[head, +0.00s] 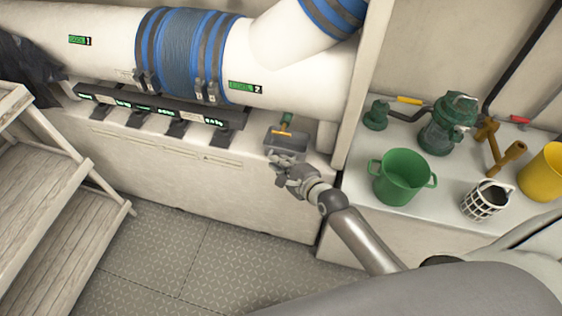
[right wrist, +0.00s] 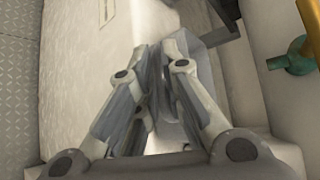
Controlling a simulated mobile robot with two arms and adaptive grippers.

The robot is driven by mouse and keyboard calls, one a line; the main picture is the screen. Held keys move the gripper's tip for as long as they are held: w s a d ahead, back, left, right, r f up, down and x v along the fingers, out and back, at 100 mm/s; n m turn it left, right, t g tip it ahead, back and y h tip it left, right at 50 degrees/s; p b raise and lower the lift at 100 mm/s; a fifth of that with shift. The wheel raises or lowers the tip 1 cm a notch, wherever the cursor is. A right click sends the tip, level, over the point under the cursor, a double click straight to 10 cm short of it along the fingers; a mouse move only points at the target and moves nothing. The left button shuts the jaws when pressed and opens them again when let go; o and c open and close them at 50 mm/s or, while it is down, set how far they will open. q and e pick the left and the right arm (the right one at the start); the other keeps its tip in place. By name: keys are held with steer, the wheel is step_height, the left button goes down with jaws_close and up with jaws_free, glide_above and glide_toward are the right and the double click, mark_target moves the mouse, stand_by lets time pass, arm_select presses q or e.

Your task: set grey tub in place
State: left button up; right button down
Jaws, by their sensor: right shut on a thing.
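The grey tub (head: 286,146) is a small open box at the right end of the pale ledge, below the white pipe. My right gripper (head: 284,174) is shut on its near side. In the right wrist view the fingers (right wrist: 165,62) close on the tub's grey wall (right wrist: 200,75), and they hide much of it. I cannot tell whether the tub's base touches the ledge. A green valve with a yellow handle (head: 285,122) shows just behind the tub. My left gripper is out of view.
A dark rack (head: 160,108) with lit green labels lies along the ledge (head: 180,155) to the left. A post stands right of the tub. Wooden steps are at left.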

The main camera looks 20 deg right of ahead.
steer(key=shift+p, duration=0.4)
stand_by(0.8)
steer(key=shift+f, duration=0.25)
stand_by(0.4)
steer(key=c, duration=1.5)
jaws_free()
steer(key=v, duration=1.2)
steer(key=shift+r, duration=0.1)
